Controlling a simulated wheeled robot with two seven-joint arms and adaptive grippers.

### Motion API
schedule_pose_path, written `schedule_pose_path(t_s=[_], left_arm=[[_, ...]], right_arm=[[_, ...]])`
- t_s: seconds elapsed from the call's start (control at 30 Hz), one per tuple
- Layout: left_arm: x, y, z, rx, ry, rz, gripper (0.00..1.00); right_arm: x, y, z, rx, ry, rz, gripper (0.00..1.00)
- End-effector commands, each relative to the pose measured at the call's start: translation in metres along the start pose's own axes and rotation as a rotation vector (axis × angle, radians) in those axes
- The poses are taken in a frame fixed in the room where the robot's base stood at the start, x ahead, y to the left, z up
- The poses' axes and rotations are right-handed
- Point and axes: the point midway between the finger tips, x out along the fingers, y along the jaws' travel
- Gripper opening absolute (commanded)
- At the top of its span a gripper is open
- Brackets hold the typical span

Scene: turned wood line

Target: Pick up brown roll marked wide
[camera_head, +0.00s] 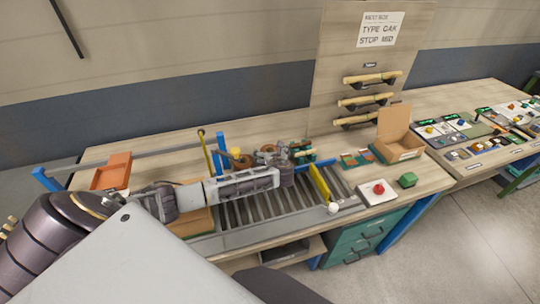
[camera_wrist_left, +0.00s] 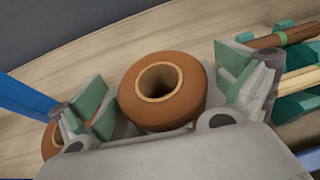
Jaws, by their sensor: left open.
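A brown roll (camera_wrist_left: 163,90) with a pale-rimmed centre hole stands between the fingers of my left gripper (camera_wrist_left: 165,97) in the left wrist view. The gripper is open, with a green-padded finger on each side of the roll. A second brown roll (camera_wrist_left: 50,141) shows partly behind the left finger. I can read no "wide" mark on either roll. In the head view my left gripper (camera_head: 280,160) is over the back edge of the roller conveyor, and one brown roll (camera_head: 241,159) shows left of it. My right gripper is not in view.
Teal holders with dowels (camera_wrist_left: 285,38) stand close to the right finger. The roller conveyor (camera_head: 265,209) has a yellow bar (camera_head: 319,183) across it. An orange tray (camera_head: 111,172) lies left, and a cardboard box (camera_head: 398,143) and red button (camera_head: 379,188) are right. A blue post (camera_head: 221,148) stands nearby.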

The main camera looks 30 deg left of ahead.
Motion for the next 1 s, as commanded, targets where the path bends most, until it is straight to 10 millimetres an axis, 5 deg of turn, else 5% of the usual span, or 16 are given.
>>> schedule_pose_path(t_s=[0.13,0.53,1.0], left_arm=[[-0.0001,0.0001,0.0,0.0,0.0,0.0,1.0],[-0.0001,0.0002,0.0001,0.0,0.0,0.0,0.49],[-0.0028,0.0002,0.0075,0.0,-0.001,0.001,0.49]], right_arm=[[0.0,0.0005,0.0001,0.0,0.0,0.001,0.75],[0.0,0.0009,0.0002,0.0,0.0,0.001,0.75],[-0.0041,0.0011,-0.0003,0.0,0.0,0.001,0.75]])
